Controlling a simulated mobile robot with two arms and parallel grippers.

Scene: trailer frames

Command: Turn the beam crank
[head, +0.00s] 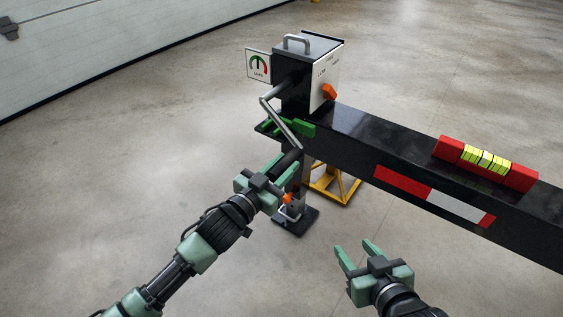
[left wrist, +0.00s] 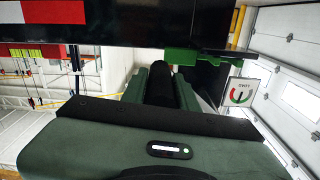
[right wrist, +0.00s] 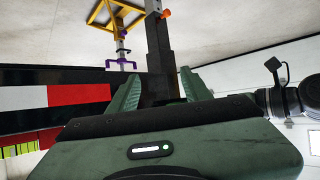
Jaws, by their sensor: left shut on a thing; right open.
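The beam crank (head: 283,124) is a grey bent rod coming out of the black box (head: 305,72) on the end of the dark beam (head: 400,155). Its dark handle (head: 289,158) hangs low, in front of the leg below the beam. My left gripper (head: 277,172) is shut on this handle; the left wrist view shows the dark handle (left wrist: 160,84) between the two fingers. My right gripper (head: 360,252) is open and empty, in front of the beam and below it. A gauge plate (head: 258,65) with a green and red arc stands beside the box.
A red level with yellow vials (head: 486,163) lies on the beam. An orange knob (head: 329,91) sits on the box face. A yellow stand (head: 335,188) is under the beam, and a leg foot (head: 296,221) rests on the floor. The floor to the left is clear.

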